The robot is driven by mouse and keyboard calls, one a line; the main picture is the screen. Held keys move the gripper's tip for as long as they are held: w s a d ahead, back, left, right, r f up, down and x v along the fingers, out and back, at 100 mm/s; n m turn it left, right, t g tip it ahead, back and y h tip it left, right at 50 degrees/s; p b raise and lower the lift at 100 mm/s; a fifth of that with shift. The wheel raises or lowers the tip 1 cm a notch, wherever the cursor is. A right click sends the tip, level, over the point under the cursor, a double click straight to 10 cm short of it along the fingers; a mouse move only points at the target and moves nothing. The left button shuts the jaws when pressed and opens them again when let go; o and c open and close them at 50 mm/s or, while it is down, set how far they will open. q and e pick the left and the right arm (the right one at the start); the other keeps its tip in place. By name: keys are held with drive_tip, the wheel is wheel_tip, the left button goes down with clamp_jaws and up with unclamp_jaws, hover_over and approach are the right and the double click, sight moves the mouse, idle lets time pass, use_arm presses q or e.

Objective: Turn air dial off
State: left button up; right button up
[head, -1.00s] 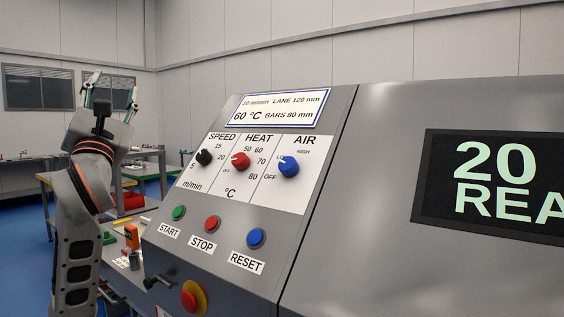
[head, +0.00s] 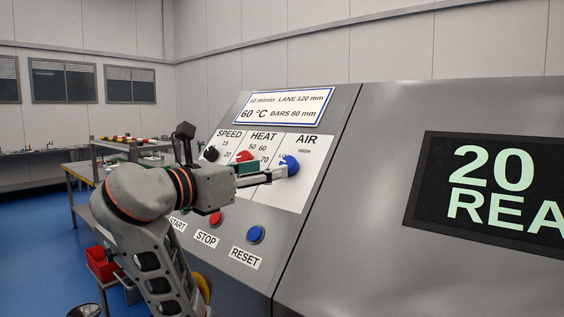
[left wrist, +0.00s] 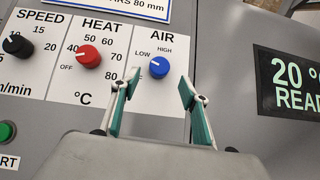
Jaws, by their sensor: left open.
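The blue air dial (head: 289,165) sits on the white label plate of the sloped grey panel. It also shows in the left wrist view (left wrist: 159,67), where its white mark points up and left, towards LOW. My left gripper (head: 268,172) reaches across the panel to the dial. In the left wrist view its green-padded fingers (left wrist: 158,84) are open, one to each side of the dial's line, with the dial just beyond the tips. I cannot tell whether a finger touches it. The OFF label is hidden behind my gripper. My right gripper is not in view.
The red heat dial (left wrist: 88,56) and black speed dial (left wrist: 16,45) are left of the air dial. Below are the red stop button (head: 216,218) and blue reset button (head: 256,234). A dark display (head: 490,187) is at right.

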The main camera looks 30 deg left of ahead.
sight(289, 166)
use_arm(q)
drive_tip(key=w, duration=0.2)
drive_tip(key=w+p, duration=0.1)
drive_tip(key=w, duration=0.2)
drive_tip(key=shift+w+d, duration=0.3)
drive_tip(key=shift+w, duration=0.45)
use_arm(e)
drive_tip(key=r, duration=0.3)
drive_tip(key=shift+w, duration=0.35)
use_arm(q)
drive_tip(key=shift+w, duration=0.1)
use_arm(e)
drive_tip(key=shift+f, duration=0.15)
use_arm(q)
drive_tip(key=c, duration=1.1)
